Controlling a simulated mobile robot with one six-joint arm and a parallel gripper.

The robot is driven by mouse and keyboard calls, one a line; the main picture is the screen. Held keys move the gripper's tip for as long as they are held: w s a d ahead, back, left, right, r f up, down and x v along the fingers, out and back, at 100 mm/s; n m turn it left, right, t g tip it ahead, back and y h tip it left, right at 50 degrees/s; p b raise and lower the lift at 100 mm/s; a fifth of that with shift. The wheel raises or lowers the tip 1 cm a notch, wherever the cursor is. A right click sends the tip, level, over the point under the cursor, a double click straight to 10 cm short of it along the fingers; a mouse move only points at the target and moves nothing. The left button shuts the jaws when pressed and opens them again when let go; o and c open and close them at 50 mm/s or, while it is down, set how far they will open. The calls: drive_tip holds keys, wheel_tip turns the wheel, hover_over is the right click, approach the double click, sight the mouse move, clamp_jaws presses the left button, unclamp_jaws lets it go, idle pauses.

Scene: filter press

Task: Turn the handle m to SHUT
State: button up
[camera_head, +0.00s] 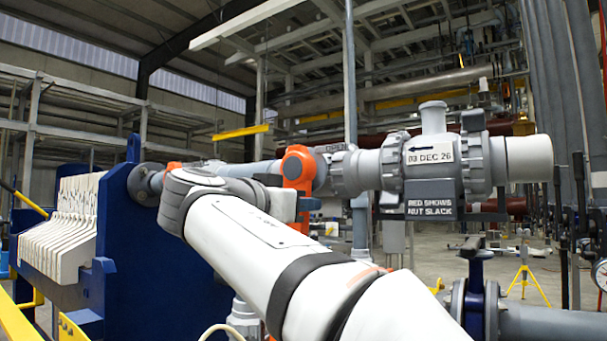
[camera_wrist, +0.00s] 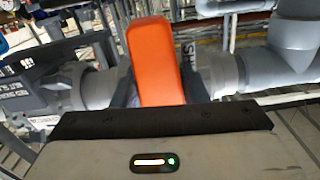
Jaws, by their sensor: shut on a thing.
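The orange valve handle (camera_head: 298,167) sits on the grey pipe, left of a union and the grey valve body. It also shows in the wrist view (camera_wrist: 155,60), where it stands almost upright, leaning slightly. My gripper (camera_wrist: 160,92) is shut on it, with one dark finger on each side. In the head view my gripper (camera_head: 298,205) is at the handle, partly hidden by my arm. An OPEN label (camera_head: 330,148) shows just right of the handle. In the wrist view, a partly covered label (camera_wrist: 188,55) is behind the handle; only a few letters show.
A grey valve body (camera_head: 432,160) with arrow, date and "RED SHOWS NUT SLACK" plates stands right of the handle. A blue press frame (camera_head: 125,235) with white plates is at left. A blue-grey flanged pipe (camera_head: 480,300) is lower right.

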drive_tip(key=o, duration=1.1)
drive_tip(key=shift+w+a, duration=0.1)
drive_tip(key=shift+a, duration=0.05)
drive_tip(key=b+v, duration=0.1)
drive_tip(key=v, duration=0.6)
drive_tip(key=shift+b, duration=0.3)
